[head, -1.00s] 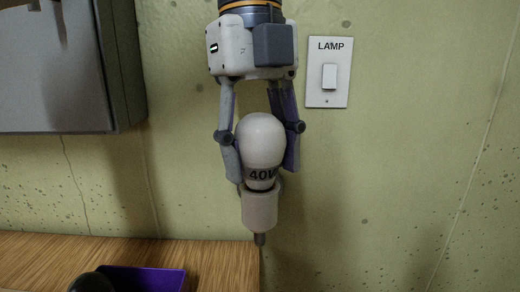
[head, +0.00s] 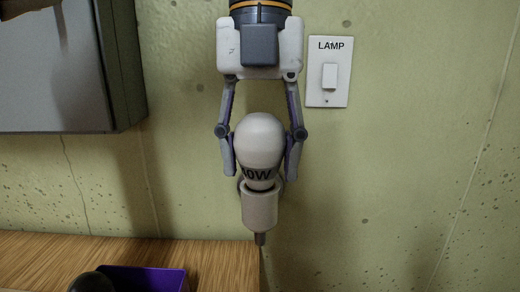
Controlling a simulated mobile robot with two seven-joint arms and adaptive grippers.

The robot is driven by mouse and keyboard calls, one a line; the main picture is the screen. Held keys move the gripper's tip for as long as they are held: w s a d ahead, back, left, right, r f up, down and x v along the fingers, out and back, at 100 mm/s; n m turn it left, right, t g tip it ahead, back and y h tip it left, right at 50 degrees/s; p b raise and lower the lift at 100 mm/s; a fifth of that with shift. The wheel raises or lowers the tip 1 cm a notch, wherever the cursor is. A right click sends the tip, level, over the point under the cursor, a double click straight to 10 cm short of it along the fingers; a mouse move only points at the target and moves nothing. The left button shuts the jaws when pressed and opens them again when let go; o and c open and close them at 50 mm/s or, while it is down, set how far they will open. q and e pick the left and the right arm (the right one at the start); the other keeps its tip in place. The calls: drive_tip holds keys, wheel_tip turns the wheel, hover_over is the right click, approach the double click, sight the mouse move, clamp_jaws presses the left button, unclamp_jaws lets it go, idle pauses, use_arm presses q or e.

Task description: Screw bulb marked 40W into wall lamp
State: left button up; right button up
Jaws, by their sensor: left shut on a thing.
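A white bulb (head: 258,140) stands upright with its base in the cylindrical socket of the wall lamp (head: 260,207). Its dark marking shows as "0W", with the first character at the left edge. My left gripper (head: 260,165) reaches down from above and is shut on the bulb, one finger on each side of the glass. The bulb's threads are hidden inside the socket, so I cannot tell how deep it sits. My right gripper is out of view.
A switch plate labelled LAMP (head: 329,72) is on the wall at the right. A grey metal cabinet (head: 60,70) hangs at the upper left. Below are a wooden tabletop (head: 215,262) and a purple bin (head: 150,278) with a dark round thing (head: 92,283) beside it.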

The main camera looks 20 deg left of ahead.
use_arm(q)
drive_tip(key=m, duration=0.3)
drive_tip(key=shift+m+y, duration=0.3)
drive_tip(key=shift+m, duration=0.5)
drive_tip(key=m, duration=0.5)
drive_tip(key=shift+m+y, duration=0.3)
drive_tip(key=shift+m, duration=0.1)
drive_tip(key=o, duration=1.2)
